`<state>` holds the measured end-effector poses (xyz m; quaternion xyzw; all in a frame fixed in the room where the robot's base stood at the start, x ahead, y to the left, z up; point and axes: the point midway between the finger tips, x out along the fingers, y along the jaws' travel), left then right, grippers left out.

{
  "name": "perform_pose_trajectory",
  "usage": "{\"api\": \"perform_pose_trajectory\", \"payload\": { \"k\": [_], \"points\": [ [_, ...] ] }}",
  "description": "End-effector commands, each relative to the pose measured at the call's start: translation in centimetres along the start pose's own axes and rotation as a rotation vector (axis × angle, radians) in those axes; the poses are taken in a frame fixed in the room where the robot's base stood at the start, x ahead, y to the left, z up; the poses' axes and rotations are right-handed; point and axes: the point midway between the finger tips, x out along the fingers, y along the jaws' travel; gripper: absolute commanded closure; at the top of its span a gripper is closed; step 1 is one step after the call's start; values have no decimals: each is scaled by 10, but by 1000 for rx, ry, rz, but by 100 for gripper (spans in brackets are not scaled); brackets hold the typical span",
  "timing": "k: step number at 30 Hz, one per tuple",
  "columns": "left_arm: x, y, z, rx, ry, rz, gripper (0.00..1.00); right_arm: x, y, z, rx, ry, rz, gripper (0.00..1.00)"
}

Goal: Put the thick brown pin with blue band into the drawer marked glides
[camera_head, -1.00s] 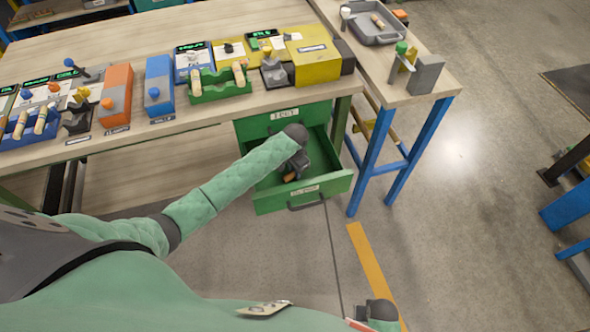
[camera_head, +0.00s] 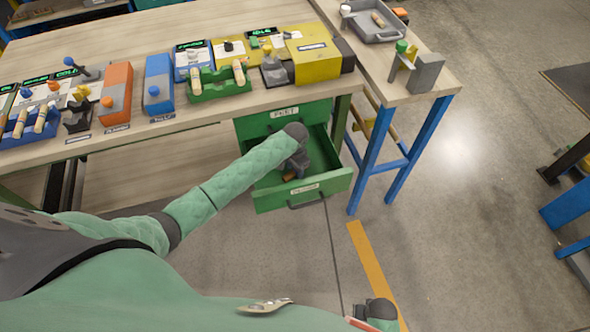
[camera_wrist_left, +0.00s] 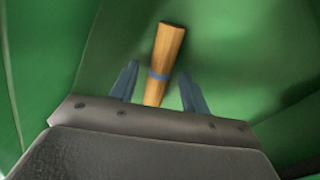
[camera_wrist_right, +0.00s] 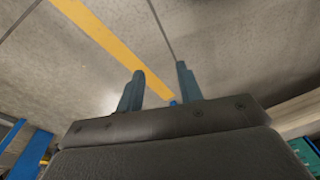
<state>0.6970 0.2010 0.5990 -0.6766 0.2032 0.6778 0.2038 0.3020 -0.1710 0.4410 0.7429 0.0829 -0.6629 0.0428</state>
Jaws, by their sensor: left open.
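The brown pin with a blue band (camera_wrist_left: 168,45) lies between the two spread fingers of my left gripper (camera_wrist_left: 158,73) in the left wrist view, with a gap on each side. Green drawer walls surround them. In the head view my left gripper (camera_head: 297,165) is down inside the open green drawer (camera_head: 335,183), and only a bit of the pin (camera_head: 289,177) shows below it. The label on the drawer front is too blurred to read for sure. My right gripper (camera_wrist_right: 160,72) is open and empty above the floor.
A shut green drawer (camera_head: 253,127) sits above the open one, under the wooden bench (camera_head: 205,113). The bench holds a green rack (camera_head: 220,88) with pins, coloured boxes and a yellow box (camera_head: 312,58). A blue-legged side table (camera_head: 425,130) stands right of the drawers.

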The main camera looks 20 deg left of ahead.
Motion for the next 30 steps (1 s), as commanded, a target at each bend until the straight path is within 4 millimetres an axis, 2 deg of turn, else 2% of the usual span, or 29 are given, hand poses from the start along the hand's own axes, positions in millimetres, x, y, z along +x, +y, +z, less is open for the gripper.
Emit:
{"api": "perform_pose_trajectory", "payload": {
  "k": [3,6,12,18,24,30],
  "points": [
    [-16,0,-1,1,3,-1,54,-8,-1,-5,-1,1,-1,64],
    [-35,0,-1,2,5,-1,54,-28,-3,-13,-1,9,-3,64],
    [-75,-1,-1,1,4,-1,54,-51,-7,-22,-1,10,-8,64],
    [-102,0,-1,1,3,-1,54,-69,-9,-27,-1,12,-11,64],
    [-114,0,0,0,2,0,54,-77,-10,-29,-1,12,-12,64],
    [-115,0,0,0,1,0,54,-78,-10,-30,-1,12,-12,64]
  ]
}}
